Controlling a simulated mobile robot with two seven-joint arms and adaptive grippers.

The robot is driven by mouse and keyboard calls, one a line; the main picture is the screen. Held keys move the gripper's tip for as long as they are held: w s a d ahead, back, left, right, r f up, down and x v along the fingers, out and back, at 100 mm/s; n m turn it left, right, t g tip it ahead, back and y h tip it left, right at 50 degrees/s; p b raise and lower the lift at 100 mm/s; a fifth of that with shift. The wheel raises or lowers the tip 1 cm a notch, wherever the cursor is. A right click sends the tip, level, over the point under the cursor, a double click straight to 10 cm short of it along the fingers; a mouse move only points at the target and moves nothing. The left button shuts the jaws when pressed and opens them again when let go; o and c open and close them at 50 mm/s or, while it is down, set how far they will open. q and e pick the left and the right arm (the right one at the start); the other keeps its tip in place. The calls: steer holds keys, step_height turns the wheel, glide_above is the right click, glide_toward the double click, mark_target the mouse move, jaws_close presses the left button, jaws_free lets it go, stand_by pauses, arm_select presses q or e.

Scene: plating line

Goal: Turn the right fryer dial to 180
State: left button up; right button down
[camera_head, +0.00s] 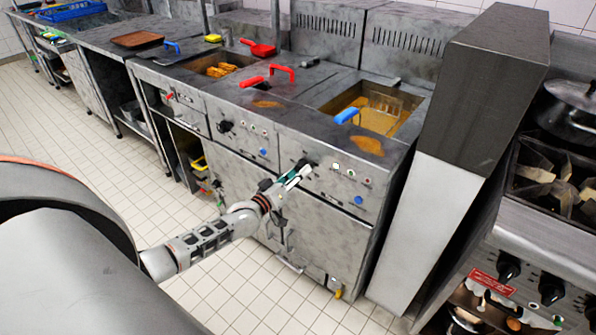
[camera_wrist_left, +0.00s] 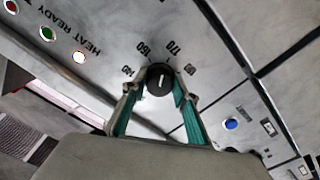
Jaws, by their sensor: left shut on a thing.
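The right fryer dial (camera_head: 304,164) is a black knob on the front panel of the right fryer (camera_head: 325,230). In the left wrist view the dial (camera_wrist_left: 159,79) has a white line running nearly straight up and down the picture. Printed numbers arc above it, 140 at the left, then 160 and 170, with 180 at the right. The line lies roughly between 160 and 170. My left gripper (camera_head: 294,176) is at this dial, its two green-padded fingers (camera_wrist_left: 157,92) shut on the knob's sides. My right gripper is not in view.
The left fryer's dial (camera_head: 225,126) is farther left. A blue button (camera_wrist_left: 231,124) and indicator lights (camera_wrist_left: 47,33) are on the panel. A basket with a blue handle (camera_head: 347,116) sits in the right vat. A tall metal block (camera_head: 475,100) stands right of the fryer.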

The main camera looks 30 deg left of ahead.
arm_select(q)
steer(key=shift+a+m+p, duration=0.2)
steer(key=shift+m+p, duration=0.3)
steer(key=shift+m, duration=5.5)
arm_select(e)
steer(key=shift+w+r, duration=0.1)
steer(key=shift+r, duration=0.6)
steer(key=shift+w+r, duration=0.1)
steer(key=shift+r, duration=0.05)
arm_select(q)
steer(key=o, duration=1.1)
